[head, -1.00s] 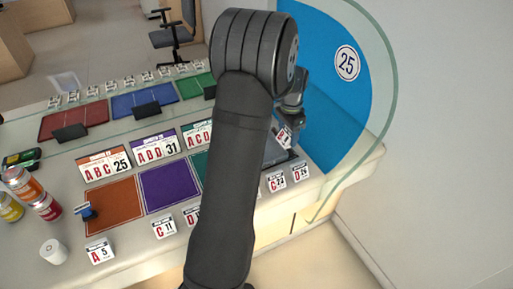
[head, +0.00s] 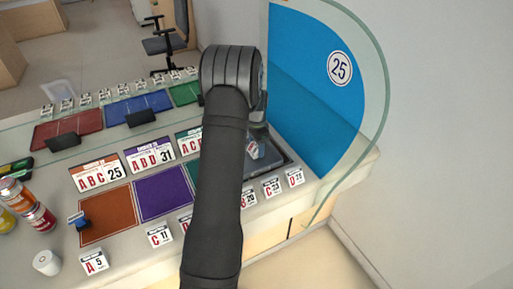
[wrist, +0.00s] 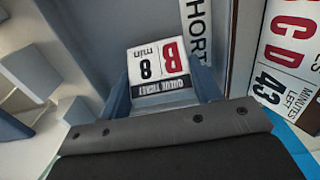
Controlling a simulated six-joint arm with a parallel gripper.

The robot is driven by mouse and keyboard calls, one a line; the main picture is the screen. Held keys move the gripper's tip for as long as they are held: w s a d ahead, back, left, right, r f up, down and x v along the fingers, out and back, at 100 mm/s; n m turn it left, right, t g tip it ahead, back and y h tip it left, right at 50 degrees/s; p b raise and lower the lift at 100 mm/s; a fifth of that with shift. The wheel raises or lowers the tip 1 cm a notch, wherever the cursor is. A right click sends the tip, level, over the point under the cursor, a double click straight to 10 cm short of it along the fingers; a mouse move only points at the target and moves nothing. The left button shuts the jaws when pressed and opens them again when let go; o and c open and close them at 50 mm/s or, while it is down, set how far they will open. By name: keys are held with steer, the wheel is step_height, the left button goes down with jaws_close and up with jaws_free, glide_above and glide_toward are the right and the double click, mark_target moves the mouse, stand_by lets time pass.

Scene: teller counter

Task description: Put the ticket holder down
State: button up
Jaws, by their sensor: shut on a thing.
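The ticket holder (wrist: 158,62) is a small white card with a red B, "8 min" and a dark "QUEUE TICKET" band, upside down in the wrist view. My gripper (wrist: 162,92) is shut on it, with a blue-grey finger on each side. In the head view the ticket holder (head: 253,150) shows small beside my arm, over the dark grey tray (head: 283,169) at the counter's right end. My gripper (head: 259,134) is mostly hidden there behind my arm. I cannot tell whether the holder touches the tray.
Ticket cards such as D 26 (head: 295,177) stand along the counter's front edge. Orange (head: 108,214) and purple (head: 163,193) mats lie left of my arm, with larger signs behind them. A clear screen and blue panel (head: 318,95) bound the right side. Cans (head: 40,217) stand far left.

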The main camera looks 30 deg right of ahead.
steer(key=shift+f, duration=0.6)
steer(key=shift+f, duration=0.1)
steer(key=o, duration=1)
step_height(320, 180, up, 12)
